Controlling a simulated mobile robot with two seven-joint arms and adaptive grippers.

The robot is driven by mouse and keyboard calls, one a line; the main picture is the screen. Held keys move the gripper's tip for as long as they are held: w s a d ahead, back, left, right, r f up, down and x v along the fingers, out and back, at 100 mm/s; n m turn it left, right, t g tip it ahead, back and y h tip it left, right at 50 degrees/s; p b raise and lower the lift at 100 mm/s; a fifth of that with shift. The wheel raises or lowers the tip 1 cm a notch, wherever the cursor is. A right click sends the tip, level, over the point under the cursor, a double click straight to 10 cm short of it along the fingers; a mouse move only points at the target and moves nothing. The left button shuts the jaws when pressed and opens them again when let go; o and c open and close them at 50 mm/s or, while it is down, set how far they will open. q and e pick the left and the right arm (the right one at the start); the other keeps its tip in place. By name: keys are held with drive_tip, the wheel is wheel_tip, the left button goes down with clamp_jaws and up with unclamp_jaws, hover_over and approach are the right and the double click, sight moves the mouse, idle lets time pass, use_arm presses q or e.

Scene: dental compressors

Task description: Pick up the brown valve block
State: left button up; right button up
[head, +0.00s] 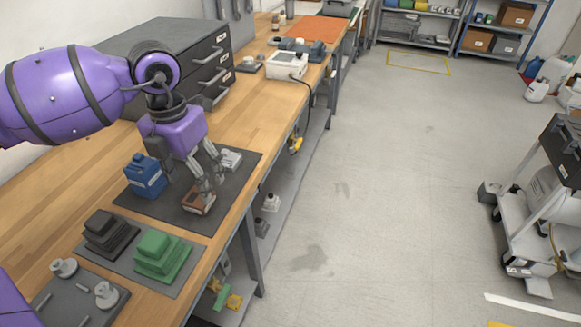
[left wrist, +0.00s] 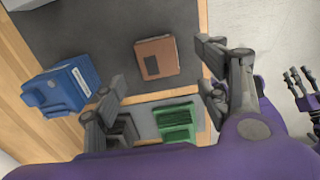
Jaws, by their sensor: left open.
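The brown valve block (head: 197,204) lies on a dark grey mat (head: 228,193) on the wooden bench. In the left wrist view the valve block (left wrist: 156,58) shows whole, with a dark rectangle on its top. My left gripper (head: 204,190) points down at the block from above. Its fingers are apart, one to each side of the block in the left wrist view, and it holds nothing. In the head view the fingers partly cover the block. My right gripper (left wrist: 300,88) shows small at the right edge of the left wrist view, fingers apart, with nothing seen between them.
A blue block (head: 146,176) stands on the mat to the left. A green stepped block (head: 162,256) and a black stepped block (head: 108,233) sit on a grey plate nearer the front. A small light-grey part (head: 231,160) lies behind the gripper. The bench edge is close on the right.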

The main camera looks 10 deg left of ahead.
sight(198, 197)
use_arm(q)
wheel_tip(198, 197, down, 6)
drive_tip(key=shift+w+a+r+p, duration=0.15)
drive_tip(key=shift+p, duration=0.2)
drive_tip(key=shift+r, duration=0.1)
drive_tip(key=c, duration=1.4)
